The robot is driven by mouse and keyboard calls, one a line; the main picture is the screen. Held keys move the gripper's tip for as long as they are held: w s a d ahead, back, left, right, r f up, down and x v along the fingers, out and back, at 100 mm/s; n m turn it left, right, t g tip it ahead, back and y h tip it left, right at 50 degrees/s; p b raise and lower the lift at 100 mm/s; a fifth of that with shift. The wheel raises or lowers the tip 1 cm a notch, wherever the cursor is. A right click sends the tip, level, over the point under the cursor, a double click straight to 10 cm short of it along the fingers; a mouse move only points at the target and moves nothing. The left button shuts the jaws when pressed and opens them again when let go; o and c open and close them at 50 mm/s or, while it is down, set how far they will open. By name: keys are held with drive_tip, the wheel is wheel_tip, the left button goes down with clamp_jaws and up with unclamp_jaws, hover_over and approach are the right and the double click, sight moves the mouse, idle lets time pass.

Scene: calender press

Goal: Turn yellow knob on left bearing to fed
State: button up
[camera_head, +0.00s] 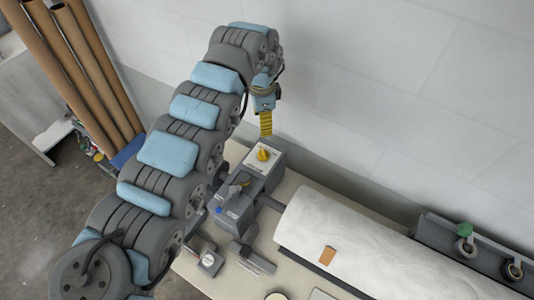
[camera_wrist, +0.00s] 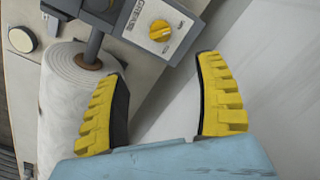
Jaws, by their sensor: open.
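The yellow knob (camera_head: 263,154) sits on a pale label plate on top of the grey bearing housing (camera_head: 258,187). In the wrist view the knob (camera_wrist: 160,30) shows near the top, with a dark mark across it.
A white roll (camera_head: 350,240) extends right from the housing, with a brown tag (camera_head: 327,256) on it. A rack with tape rolls (camera_head: 467,246) stands at the right. Cardboard tubes (camera_head: 70,75) lean at the upper left. The white wall (camera_head: 380,90) is close behind my arm.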

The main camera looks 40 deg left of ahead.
sight(263, 152)
wheel_tip(263, 152, down, 16)
drive_tip(key=p, duration=0.2)
drive_tip(key=shift+f+p, duration=0.2)
drive_tip(key=shift+p, duration=0.1)
idle(0.3)
drive_tip(key=c, duration=1.2)
